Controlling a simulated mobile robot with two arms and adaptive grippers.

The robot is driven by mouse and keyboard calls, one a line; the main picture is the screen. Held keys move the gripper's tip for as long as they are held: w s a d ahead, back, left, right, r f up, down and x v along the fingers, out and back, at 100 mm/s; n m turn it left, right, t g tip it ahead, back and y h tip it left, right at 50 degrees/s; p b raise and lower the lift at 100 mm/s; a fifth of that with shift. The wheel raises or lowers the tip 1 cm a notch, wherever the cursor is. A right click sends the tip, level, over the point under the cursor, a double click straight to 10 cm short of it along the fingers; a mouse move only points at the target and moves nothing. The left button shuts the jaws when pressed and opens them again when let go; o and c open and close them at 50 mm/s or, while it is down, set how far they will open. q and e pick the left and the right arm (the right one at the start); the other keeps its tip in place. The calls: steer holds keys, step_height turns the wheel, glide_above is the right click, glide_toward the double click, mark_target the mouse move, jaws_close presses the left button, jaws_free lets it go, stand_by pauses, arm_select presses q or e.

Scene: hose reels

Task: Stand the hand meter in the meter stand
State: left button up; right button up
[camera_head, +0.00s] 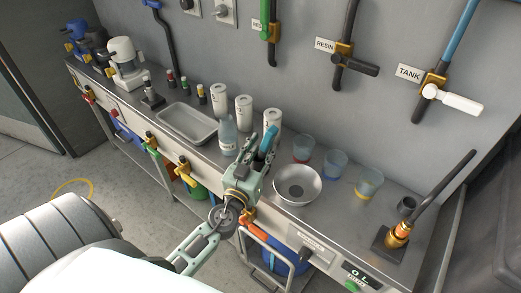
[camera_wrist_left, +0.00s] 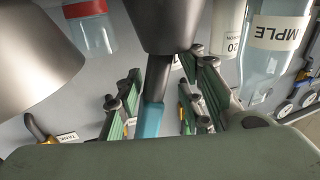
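My left gripper (camera_head: 258,160) reaches over the front of the bench, between the clear bottle and the steel bowl. An upright tool with a blue handle (camera_head: 269,138), perhaps the hand meter, is between its fingers. In the left wrist view the blue handle (camera_wrist_left: 153,118) has a dark stem and a wide dark grey end (camera_wrist_left: 165,22). The fingers (camera_wrist_left: 160,80) lie on both sides of it; whether they press on it is unclear. A small dark block with a post (camera_head: 152,96), possibly the meter stand, is at the left of the bench. My right gripper is out of view.
The steel bowl (camera_head: 297,186), several cups (camera_head: 336,163), white cans (camera_head: 243,110) and the clear bottle (camera_head: 228,137) crowd the gripper. A tray (camera_head: 187,122) is left of them. A brass fitting on a dark base (camera_head: 388,247) stands at right.

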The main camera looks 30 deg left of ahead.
mark_target(260, 159)
arm_select(q)
steer(key=f, duration=0.1)
steer(key=s+f, duration=0.1)
steer(key=f, duration=0.1)
steer(key=shift+f+g, duration=0.15)
steer(key=shift+g, duration=0.25)
steer(key=shift+s+d+f, duration=0.2)
steer(key=shift+s, duration=0.35)
steer(key=s+d+r, duration=0.2)
steer(key=s+r, duration=0.1)
steer(key=s, duration=0.6)
steer(key=shift+s+t, duration=0.4)
steer(key=shift+a, duration=0.1)
